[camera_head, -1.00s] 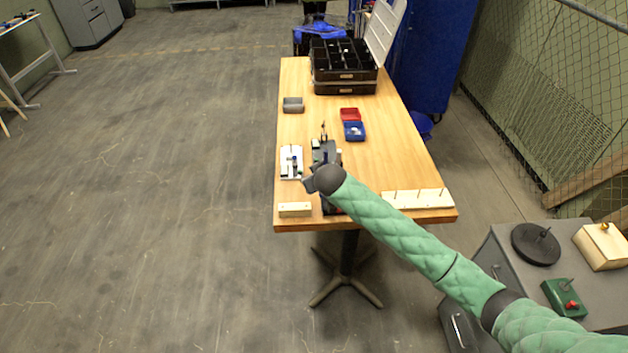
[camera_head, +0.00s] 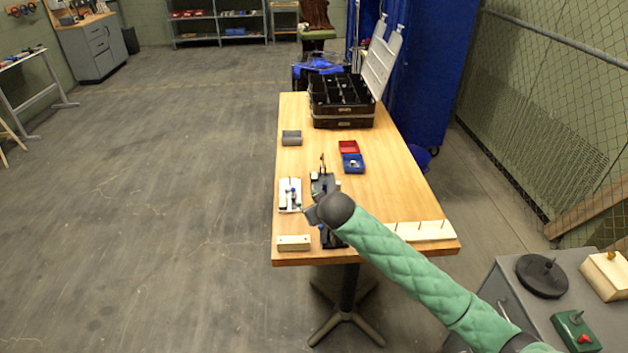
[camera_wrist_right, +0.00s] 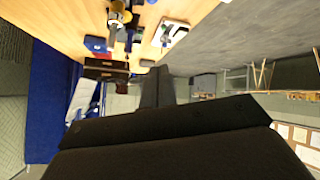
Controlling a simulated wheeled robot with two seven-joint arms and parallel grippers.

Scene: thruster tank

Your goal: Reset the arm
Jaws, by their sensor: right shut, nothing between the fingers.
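My right arm (camera_head: 415,268), in a green quilted sleeve, reaches in from the lower right over the wooden table. Its dark wrist (camera_head: 337,208) is above the table's near left part and hides some of what lies below. My right gripper (camera_wrist_right: 158,75) shows in the right wrist view as dark fingers closed together, with nothing held. In that view the tabletop (camera_wrist_right: 62,22) is along the top, apart from the fingers. My left gripper is not in view.
On the table (camera_head: 395,192) are a white tray of small parts (camera_head: 284,203), a grey bin (camera_head: 291,138), red (camera_head: 348,147) and blue (camera_head: 352,163) bins, an open black case (camera_head: 344,118), a pale block (camera_head: 293,243) and a pegged board (camera_head: 425,231). A grey cabinet (camera_head: 497,297) stands right.

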